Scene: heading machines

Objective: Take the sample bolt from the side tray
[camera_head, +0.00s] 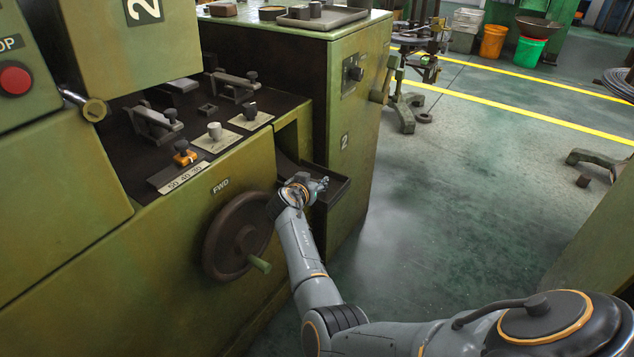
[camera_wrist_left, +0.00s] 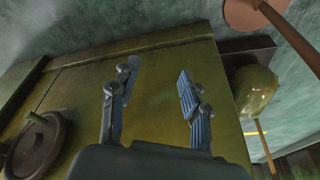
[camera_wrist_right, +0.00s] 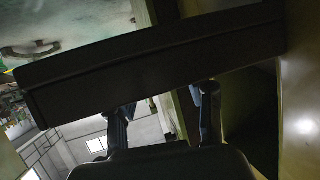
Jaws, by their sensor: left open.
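The side tray (camera_head: 336,186) is a dark, shallow tray on the right side of the green machine, beside the handwheel. It crosses the right wrist view as a broad dark band (camera_wrist_right: 160,62). My right gripper (camera_head: 318,184) is at the tray's near edge. In the right wrist view its fingers (camera_wrist_right: 162,100) stand apart, with the tips partly covered by the tray. I cannot make out a sample bolt; the tray's inside is mostly hidden. My left gripper (camera_wrist_left: 158,82) is open and empty, in front of a green machine panel.
The brown handwheel (camera_head: 238,236) with a green handle is close to my right forearm. Clamps and small knobs stand on the machine's dark deck (camera_head: 190,115). Another tray (camera_head: 322,18) lies on the cabinet top. The floor (camera_head: 460,200) to the right is open.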

